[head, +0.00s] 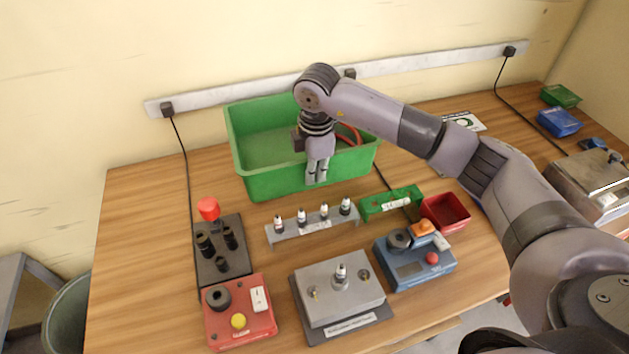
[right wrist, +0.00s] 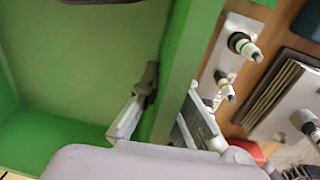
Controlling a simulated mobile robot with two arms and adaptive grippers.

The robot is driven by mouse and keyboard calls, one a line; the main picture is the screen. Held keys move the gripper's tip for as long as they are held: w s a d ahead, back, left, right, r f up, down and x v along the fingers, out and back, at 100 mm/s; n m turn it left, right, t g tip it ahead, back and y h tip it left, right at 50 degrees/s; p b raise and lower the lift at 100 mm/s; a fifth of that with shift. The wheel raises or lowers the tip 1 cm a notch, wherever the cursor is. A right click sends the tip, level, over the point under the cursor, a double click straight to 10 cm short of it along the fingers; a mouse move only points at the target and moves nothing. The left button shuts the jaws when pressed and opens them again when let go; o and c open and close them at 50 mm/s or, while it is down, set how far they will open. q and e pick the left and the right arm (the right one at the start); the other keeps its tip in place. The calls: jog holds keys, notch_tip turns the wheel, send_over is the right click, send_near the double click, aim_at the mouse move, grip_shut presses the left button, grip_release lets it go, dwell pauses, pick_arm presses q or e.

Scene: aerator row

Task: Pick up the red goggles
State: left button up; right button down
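A red curved thing, likely the red goggles (head: 347,134), lies inside the green crate (head: 262,183) at its right side. My right arm hides part of it, so its full shape cannot be told. My right gripper (head: 317,172) points down at the crate's front wall, left of and nearer than the red thing. In the right wrist view its fingers (right wrist: 165,115) are apart, with the green wall (right wrist: 183,75) seen between them and nothing held. Whether they touch the wall cannot be told. My left gripper is not in view.
A rack of small bottles (head: 312,229) stands in front of the crate. A green holder (head: 376,208) and a red bin (head: 446,211) stand right of it. Devices, including a red box (head: 240,315), fill the front. The table's left side is clear.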

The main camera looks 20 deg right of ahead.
aim_at(314, 187)
jog(key=shift+w+f+p, duration=0.1)
jog(key=shift+f+p, duration=0.3)
jog(key=shift+f, duration=1.65)
jog(key=c, duration=2.3)
grip_release()
jog(key=shift+f, duration=0.15)
jog(key=o, duration=0.5)
